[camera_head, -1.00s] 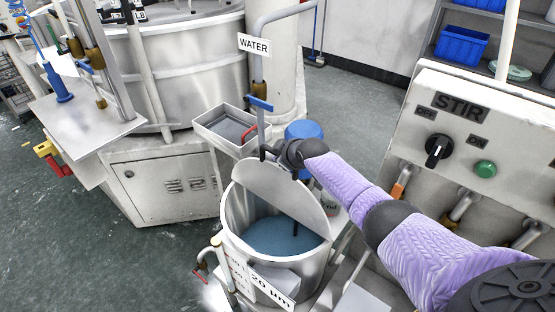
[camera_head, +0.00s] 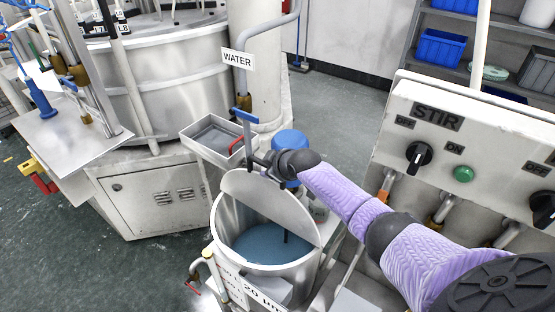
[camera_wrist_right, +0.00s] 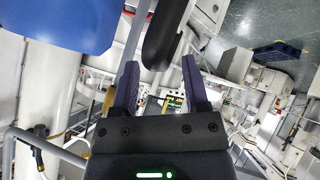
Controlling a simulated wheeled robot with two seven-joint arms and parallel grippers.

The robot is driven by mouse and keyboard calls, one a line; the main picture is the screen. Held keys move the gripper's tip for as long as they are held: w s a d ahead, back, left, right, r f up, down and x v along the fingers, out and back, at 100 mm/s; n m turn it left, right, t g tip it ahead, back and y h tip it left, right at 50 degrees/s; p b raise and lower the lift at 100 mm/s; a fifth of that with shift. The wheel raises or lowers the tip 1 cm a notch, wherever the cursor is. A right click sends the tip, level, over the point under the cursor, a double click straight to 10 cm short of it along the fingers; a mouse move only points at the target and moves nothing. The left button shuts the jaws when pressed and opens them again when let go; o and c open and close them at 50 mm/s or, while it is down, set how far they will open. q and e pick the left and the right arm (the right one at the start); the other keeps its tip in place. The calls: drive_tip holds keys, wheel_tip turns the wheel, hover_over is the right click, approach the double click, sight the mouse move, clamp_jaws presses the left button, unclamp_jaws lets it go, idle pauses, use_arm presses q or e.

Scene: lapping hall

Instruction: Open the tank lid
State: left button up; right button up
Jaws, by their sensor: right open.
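The metal tank (camera_head: 232,232) stands open in the head view, with blue-grey liquid (camera_head: 268,245) inside. Its lid (camera_head: 272,203) is a flat metal plate, raised and tilted up at the tank's back side. My right gripper (camera_head: 262,162) is just behind the lid's upper edge, at the end of my purple arm. In the right wrist view my right gripper (camera_wrist_right: 161,88) has its two fingers spread apart. A dark rounded part (camera_wrist_right: 165,35) lies ahead of them; I cannot tell what it belongs to. My left gripper is not in view.
A blue container (camera_head: 290,143) stands close behind my right gripper. A tray (camera_head: 215,135) and the WATER pipe (camera_head: 242,85) are behind the tank. The STIR panel (camera_head: 480,120) stands to the right. Open floor (camera_head: 100,270) lies at left.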

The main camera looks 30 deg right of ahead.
drive_tip(key=p+v, duration=0.2)
drive_tip(key=v, duration=0.5)
drive_tip(key=shift+s+r, duration=0.15)
